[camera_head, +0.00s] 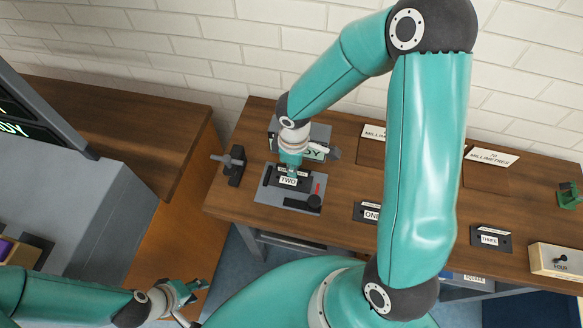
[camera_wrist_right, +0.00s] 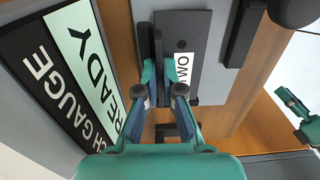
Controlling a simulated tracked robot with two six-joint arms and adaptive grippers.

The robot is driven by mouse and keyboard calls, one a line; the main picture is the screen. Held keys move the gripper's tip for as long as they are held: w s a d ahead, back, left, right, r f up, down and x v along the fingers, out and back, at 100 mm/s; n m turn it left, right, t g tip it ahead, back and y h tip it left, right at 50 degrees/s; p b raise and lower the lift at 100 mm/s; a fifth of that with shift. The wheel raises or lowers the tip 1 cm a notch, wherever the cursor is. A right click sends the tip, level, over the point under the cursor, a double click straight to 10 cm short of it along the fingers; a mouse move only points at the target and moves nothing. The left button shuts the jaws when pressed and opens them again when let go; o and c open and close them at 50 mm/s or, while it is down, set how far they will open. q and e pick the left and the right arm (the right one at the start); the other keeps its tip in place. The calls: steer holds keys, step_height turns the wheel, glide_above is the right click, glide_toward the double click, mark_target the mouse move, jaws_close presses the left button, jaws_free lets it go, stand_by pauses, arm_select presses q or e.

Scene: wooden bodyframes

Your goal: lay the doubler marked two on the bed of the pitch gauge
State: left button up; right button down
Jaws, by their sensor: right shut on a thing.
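The doubler marked two (camera_head: 288,181) is a dark plate with a white TWO label. It sits over the grey bed of the pitch gauge (camera_head: 268,197), at the left of the bench. My right gripper (camera_head: 290,171) comes down from above and is shut on the doubler; the label (camera_wrist_right: 182,66) also shows in the right wrist view, beside the fingers (camera_wrist_right: 165,90). I cannot tell whether the doubler touches the bed. My left gripper (camera_head: 192,291) is low at the left, off the bench and away from the gauge; its finger opening is unclear.
The gauge's display (camera_wrist_right: 70,75) reads READY behind the bed. A dark clamp-like fixture (camera_head: 234,166) stands left of it. Plates marked ONE (camera_head: 367,212) and THREE (camera_head: 490,238) lie to the right, with a wooden box (camera_head: 558,263) beyond. My right arm hides part of the bench.

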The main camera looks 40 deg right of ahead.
steer(key=shift+f, duration=0.1)
steer(key=c, duration=1.3)
jaws_free()
steer(key=shift+f, duration=0.1)
steer(key=shift+r+p, duration=0.45)
steer(key=shift+p, duration=0.05)
steer(key=shift+d+r+p, duration=0.1)
steer(key=shift+r+p, duration=0.45)
steer(key=shift+r, duration=5.7)
